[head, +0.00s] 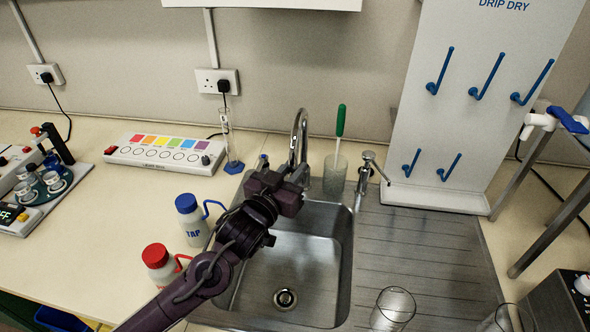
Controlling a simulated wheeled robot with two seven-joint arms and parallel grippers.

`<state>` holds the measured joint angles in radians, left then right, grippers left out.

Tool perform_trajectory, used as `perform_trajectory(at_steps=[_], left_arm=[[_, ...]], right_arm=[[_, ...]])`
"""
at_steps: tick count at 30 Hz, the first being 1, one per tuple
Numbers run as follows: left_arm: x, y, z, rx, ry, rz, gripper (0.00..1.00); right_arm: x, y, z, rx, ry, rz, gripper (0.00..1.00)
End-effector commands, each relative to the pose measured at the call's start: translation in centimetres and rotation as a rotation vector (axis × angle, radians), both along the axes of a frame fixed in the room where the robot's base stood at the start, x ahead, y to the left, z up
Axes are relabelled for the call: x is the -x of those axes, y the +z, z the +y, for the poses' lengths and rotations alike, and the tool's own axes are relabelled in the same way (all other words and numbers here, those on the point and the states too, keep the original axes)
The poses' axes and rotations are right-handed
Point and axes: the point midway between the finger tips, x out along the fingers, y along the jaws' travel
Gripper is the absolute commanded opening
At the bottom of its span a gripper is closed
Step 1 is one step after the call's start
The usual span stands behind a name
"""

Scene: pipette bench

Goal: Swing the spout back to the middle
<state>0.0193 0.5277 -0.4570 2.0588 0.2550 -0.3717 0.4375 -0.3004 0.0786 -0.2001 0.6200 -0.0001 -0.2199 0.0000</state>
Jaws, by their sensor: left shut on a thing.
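The chrome gooseneck spout (299,132) rises at the back of the steel sink (302,262). Its arch shows above my gripper, and its lower part is hidden behind the gripper. My left gripper (294,181) reaches in from the lower left over the back left part of the sink. It is shut on the spout, though its fingertips are hard to make out. The spout's exact direction cannot be told because its end is hidden. My right gripper is not in view.
A beaker with a green-handled brush (340,124) stands right behind the sink, beside a small lever tap (368,170). Blue-capped (191,222) and red-capped (158,264) bottles stand left. A glass beaker (392,309) stands at the front of the drainer (415,245), otherwise largely clear.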

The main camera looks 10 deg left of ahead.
Motion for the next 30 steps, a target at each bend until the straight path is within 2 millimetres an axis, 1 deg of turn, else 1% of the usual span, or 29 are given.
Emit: perform_trajectory(at_steps=[4,5,6,9,17,20,30], left_arm=[[-0.1,0.3,0.2,0.004,0.005,-0.005,0.0],[-0.1,0.3,0.2,0.004,0.005,-0.005,0.21],[-0.1,0.3,0.2,0.004,0.005,-0.005,0.27],[-0.1,0.2,0.1,0.003,0.004,-0.004,0.38],[0.0,0.1,0.1,0.001,0.002,-0.002,0.38],[0.6,-0.1,0.2,0.0,0.002,-0.002,0.38],[5.7,-0.3,1.5,0.001,0.002,0.0,0.38]], right_arm=[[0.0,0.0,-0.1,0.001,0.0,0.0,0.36],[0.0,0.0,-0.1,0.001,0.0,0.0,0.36],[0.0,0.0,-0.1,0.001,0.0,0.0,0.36],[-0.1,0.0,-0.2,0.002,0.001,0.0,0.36],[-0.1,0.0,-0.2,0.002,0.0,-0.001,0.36],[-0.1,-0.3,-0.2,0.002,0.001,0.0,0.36],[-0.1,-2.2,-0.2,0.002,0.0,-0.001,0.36]])
